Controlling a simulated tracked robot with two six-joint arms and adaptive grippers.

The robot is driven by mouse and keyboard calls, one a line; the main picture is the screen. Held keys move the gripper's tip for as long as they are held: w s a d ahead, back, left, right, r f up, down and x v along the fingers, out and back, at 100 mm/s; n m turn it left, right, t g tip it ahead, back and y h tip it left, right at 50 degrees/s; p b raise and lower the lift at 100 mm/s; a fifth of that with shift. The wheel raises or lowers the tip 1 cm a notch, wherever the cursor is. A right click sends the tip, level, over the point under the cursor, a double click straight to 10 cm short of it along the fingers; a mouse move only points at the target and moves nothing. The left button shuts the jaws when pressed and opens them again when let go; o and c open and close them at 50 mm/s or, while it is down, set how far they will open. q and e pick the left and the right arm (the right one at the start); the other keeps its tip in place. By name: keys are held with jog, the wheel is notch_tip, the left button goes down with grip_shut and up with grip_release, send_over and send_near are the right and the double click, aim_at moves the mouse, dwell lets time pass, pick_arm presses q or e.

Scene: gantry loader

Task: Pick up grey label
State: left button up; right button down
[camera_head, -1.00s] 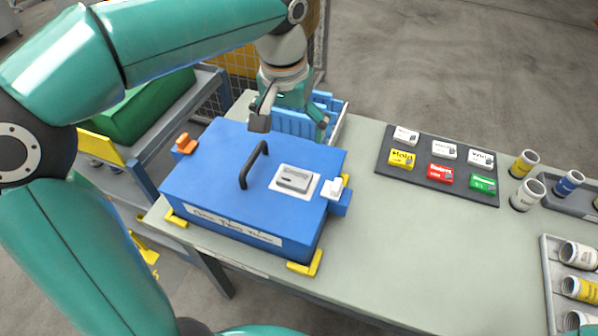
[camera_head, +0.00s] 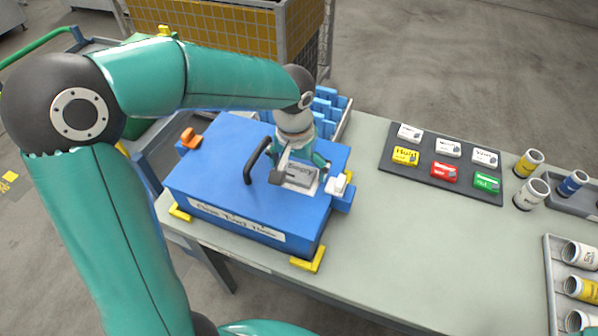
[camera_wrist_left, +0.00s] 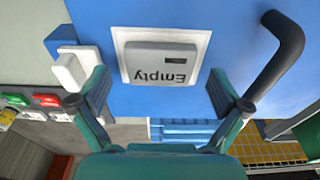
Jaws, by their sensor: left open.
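The grey label (camera_wrist_left: 160,62) reads "Empty" and lies on a white plate on top of the blue case (camera_head: 225,165). It also shows in the head view (camera_head: 298,176), partly covered by my gripper. My left gripper (camera_wrist_left: 158,103) is open above the case, its two fingers apart at either side of the label's near edge. It also shows in the head view (camera_head: 298,172), over the label. Nothing is between the fingers except the label below, and I cannot tell whether they touch it. My right gripper is not in view.
A dark mat (camera_head: 425,176) with several coloured labels lies to the right. The bench's middle is clear.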

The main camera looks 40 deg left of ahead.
pick_arm(q)
jog(key=shift+f, duration=0.4)
jog(key=c, duration=1.1)
jog(key=shift+r, duration=0.2)
notch_tip(320, 180, up, 19)
jog(key=p, duration=0.1)
notch_tip(320, 180, up, 5)
jog(key=p, duration=0.4)
send_over(299, 173)
jog(key=shift+s+f, duration=0.1)
